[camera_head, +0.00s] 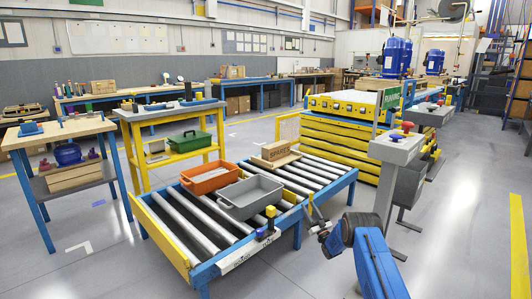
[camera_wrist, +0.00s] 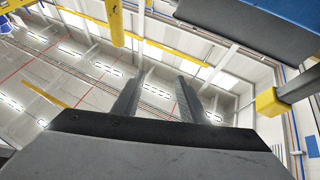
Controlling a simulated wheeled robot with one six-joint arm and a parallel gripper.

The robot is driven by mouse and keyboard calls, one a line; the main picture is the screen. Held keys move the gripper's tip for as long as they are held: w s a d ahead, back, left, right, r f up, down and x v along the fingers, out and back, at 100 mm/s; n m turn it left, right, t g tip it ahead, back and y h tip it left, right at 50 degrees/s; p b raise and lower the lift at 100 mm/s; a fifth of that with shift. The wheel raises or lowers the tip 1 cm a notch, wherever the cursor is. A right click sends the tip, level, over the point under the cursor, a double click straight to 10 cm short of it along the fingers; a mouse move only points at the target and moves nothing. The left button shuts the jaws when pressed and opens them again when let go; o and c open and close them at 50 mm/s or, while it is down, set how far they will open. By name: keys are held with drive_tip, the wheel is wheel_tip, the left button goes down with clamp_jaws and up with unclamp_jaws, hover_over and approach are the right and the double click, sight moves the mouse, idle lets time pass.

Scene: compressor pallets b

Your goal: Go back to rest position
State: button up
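My gripper (camera_head: 313,219) is in the head view at the lower middle, at the end of my blue and dark arm. It is close to the near right corner of the roller conveyor (camera_head: 345,180). In the wrist view my gripper (camera_wrist: 158,90) shows two dark fingers standing apart with nothing between them. Behind them are the ceiling, lights and beams, so it points upward. Whether it touches the conveyor frame cannot be told.
An orange bin (camera_head: 210,177), a grey bin (camera_head: 250,196) and a cardboard box (camera_head: 276,151) sit on the conveyor. A grey pedestal with red and blue knobs (camera_head: 397,147) stands right of it. The floor (camera_head: 465,220) at the right is clear.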

wheel_tip(320, 180, up, 25)
drive_tip(key=d+m+g+h, duration=0.3)
drive_tip(key=h, duration=0.3)
drive_tip(key=s+d+r+m+g+h, duration=0.1)
drive_tip(key=s+r+g+h, duration=0.1)
drive_tip(key=s+r, duration=0.65)
drive_tip(key=s+d+r+g+h, duration=0.15)
drive_tip(key=s+r, duration=0.45)
drive_tip(key=s, duration=0.6)
drive_tip(key=s+r+m+g+h, duration=0.15)
drive_tip(key=s+g, duration=0.45)
drive_tip(key=s, duration=2.5)
drive_tip(key=s+f+g, duration=0.1)
drive_tip(key=s+f, duration=0.2)
drive_tip(key=s, duration=0.8)
drive_tip(key=s+f+g, duration=0.2)
drive_tip(key=s+f, duration=0.1)
drive_tip(key=s, duration=0.8)
drive_tip(key=s+f+g, duration=0.1)
drive_tip(key=s+f, duration=0.2)
drive_tip(key=s, duration=0.9)
drive_tip(key=shift+a+f, duration=0.15)
drive_tip(key=shift+a, duration=0.3)
